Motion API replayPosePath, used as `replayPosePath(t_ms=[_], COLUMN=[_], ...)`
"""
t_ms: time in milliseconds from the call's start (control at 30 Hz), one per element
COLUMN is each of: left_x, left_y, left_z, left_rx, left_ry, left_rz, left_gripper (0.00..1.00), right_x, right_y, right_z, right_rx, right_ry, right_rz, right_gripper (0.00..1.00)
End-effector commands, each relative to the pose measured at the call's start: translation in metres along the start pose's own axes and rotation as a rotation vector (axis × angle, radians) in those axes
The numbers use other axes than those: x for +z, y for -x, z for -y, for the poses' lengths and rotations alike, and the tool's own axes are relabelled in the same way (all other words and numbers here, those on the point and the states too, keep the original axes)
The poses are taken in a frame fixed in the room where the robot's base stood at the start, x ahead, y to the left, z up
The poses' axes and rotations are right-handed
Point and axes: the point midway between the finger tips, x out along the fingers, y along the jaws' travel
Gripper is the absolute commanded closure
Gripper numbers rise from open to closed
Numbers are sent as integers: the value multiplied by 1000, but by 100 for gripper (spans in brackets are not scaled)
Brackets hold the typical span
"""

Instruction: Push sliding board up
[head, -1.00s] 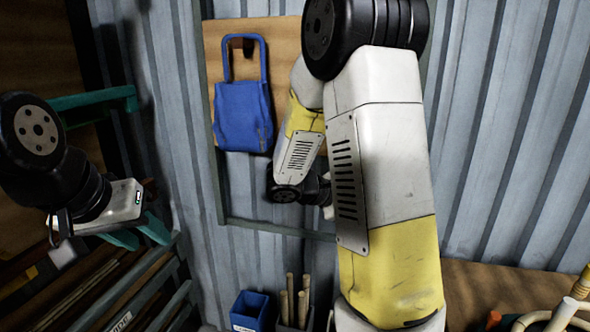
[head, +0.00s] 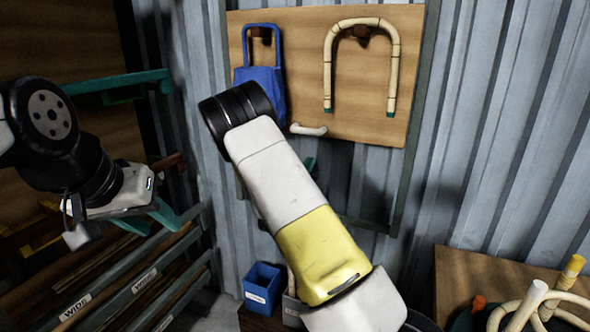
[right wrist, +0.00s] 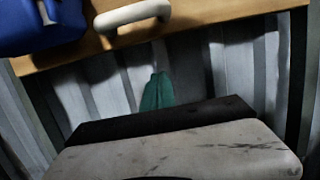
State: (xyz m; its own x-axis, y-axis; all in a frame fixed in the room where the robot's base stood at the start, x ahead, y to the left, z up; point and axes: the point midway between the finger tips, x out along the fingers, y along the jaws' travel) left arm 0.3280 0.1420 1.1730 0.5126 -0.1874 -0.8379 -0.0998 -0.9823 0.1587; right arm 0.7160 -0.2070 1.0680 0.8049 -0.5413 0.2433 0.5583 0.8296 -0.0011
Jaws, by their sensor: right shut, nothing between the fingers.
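The sliding board is a tan wooden panel (head: 345,75) in a dark frame on the wall. A white handle (head: 308,129) sits at its lower edge. In the right wrist view the handle (right wrist: 132,15) is at the top, on the board's lower part (right wrist: 190,18). My right gripper (right wrist: 158,92) shows there as a teal tip beyond a scuffed grey body, below the handle and apart from it in the picture; it is shut and empty. In the head view my right arm largely hides it.
A blue bag-like item (head: 262,82) and a bent rattan arch (head: 360,60) hang on the board. Below stands a blue bin (head: 262,288). A rack (head: 130,285) fills the left; rattan pieces (head: 540,305) lie at lower right.

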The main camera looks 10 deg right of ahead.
Motion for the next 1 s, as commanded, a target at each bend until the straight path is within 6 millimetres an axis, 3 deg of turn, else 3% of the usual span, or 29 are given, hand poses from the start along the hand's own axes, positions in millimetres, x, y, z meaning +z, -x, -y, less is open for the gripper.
replayPosePath(t_ms=[233,500,1000], left_x=[0,0,0], left_y=[0,0,0], left_z=[0,0,0], left_rx=[0,0,0], left_ry=[0,0,0], left_rz=[0,0,0], left_gripper=[60,60,60], right_x=[3,35,40], right_y=[-52,-56,-57], right_z=[1,0,1], right_rx=[-2,-2,-2], right_ry=[-2,-2,-1], right_rz=[2,-1,-1], right_gripper=[100,100,100])
